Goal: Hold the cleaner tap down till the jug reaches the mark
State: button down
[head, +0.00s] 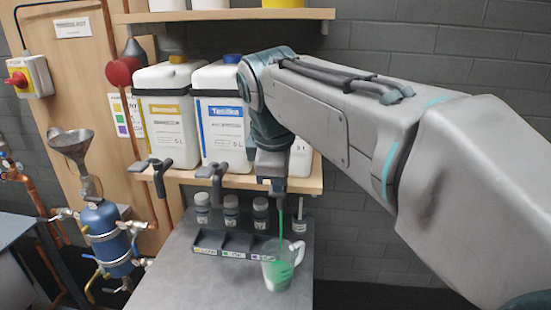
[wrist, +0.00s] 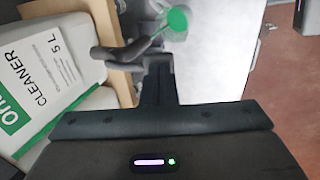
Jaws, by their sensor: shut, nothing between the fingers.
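The cleaner container (wrist: 40,75), white with a green label, fills the left of the wrist view. In the head view only its right part shows past my arm. Its dark tap (wrist: 122,50) lies at the tip of my gripper (wrist: 157,85). My gripper is shut and empty, fingers down at the tap (head: 279,187) and seemingly pressing it. A green stream (head: 281,220) falls from the tap into the clear jug (head: 297,251) on the grey bench below. Green liquid stands in the jug; it also shows in the wrist view (wrist: 177,19). I cannot make out the mark.
Two other containers, yellow-labelled (head: 168,122) and blue-labelled (head: 221,127), stand left on the wooden shelf (head: 190,179), each with a tap below. Several small bottles (head: 231,208) and a dark compartment tray (head: 208,239) sit behind the jug. The bench front is clear.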

dwell(0.8)
jog(key=shift+r+p, duration=0.8)
jog(key=shift+r, duration=0.3)
jog(key=w+d+r+p+v, duration=0.1)
jog(key=w+p+v, duration=0.1)
jog(key=v, duration=1.1)
jog(key=shift+w+a+p, duration=0.25)
jog(key=shift+w+p, duration=0.1)
jog(key=shift+p, duration=0.55)
jog(key=shift+r, duration=0.1)
jog(key=s+d+f+m, duration=0.4)
jog(key=f+m, duration=0.1)
jog(key=f, duration=0.4)
jog(key=s+d+f+m, duration=0.4)
jog(key=f+m, duration=0.1)
jog(key=f, duration=0.4)
jog(key=s+d+f+m, duration=0.3)
jog(key=s+f+m, duration=0.1)
jog(key=f, duration=0.6)
jog(key=shift+s+d+m+g+y, duration=0.2)
jog(key=shift+d+m+g+y, duration=0.2)
jog(key=shift+m, duration=0.5)
